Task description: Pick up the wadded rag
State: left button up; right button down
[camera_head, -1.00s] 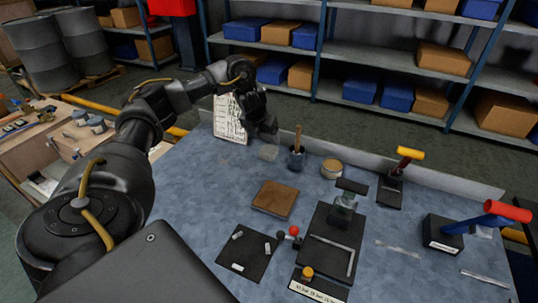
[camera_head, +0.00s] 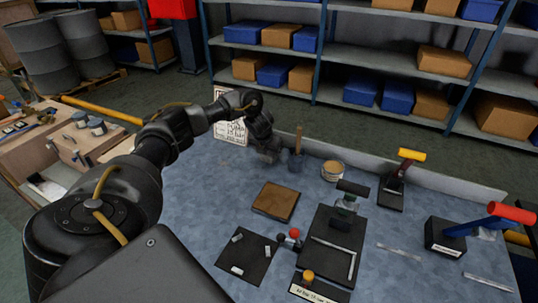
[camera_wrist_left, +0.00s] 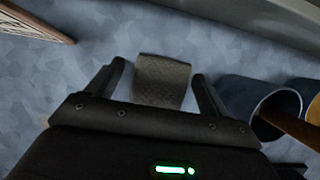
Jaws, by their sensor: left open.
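The wadded rag (camera_wrist_left: 162,84) shows in the left wrist view as a small grey, textured, block-like lump on the blue-grey bench top. My left gripper (camera_wrist_left: 158,70) is open, with one finger on each side of the rag and a gap visible at both sides. The rag's near end is hidden by the gripper body. In the head view my left gripper (camera_head: 268,153) is low at the bench's back left, largely covering the rag. My right gripper is not in view.
A dark cup (camera_head: 296,162) with a wooden handle stands close to the gripper's right. A printed board (camera_head: 231,130) stands behind left. A round tin (camera_head: 333,171), a brown square block (camera_head: 275,201) and a black plate (camera_head: 247,258) lie farther right and forward.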

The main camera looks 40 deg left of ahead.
aim_at(268, 153)
pick_arm(q)
jog(key=c, duration=1.1)
jog(key=shift+c, duration=0.2)
jog(key=shift+r, duration=0.1)
jog(key=shift+w+r, duration=0.1)
jog(key=shift+r, duration=0.4)
jog(key=b+v, duration=0.1)
jog(key=v, duration=0.3)
jog(key=shift+r, duration=0.2)
jog(key=s+d+r+p, duration=0.5)
jog(key=s+r, duration=0.2)
jog(key=s, duration=0.4)
jog(key=shift+s+r, duration=0.35)
jog(key=shift+r, duration=0.05)
